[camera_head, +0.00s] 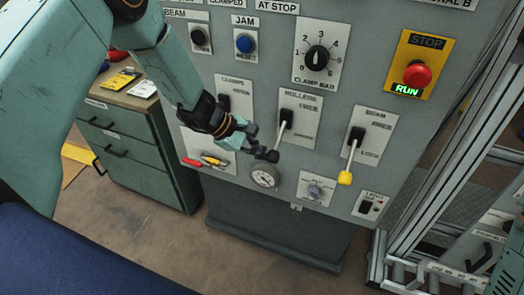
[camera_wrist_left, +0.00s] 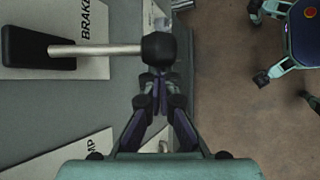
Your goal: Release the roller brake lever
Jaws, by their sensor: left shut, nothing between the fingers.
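The roller lever (camera_head: 280,136) is on the plate marked ROLLERS in the middle of the grey panel. Its pale shaft slopes down from a black pivot to a black knob. The lever (camera_wrist_left: 105,48) lies across the left wrist view, with the word BRAKE beside its shaft and the knob at the right end. My left gripper (camera_head: 258,150) is shut and empty, with its fingertips close beside the knob. In the left wrist view the gripper (camera_wrist_left: 159,82) has its tips just below the knob; I cannot tell whether they touch. My right gripper is not in view.
To the right is the BEAM lever (camera_head: 348,165) with a yellow knob. A pressure gauge (camera_head: 264,175) sits just below my left gripper. The red STOP button (camera_head: 417,75) and the clamp dial (camera_head: 317,58) are higher up. A drawer cabinet (camera_head: 135,140) stands at left.

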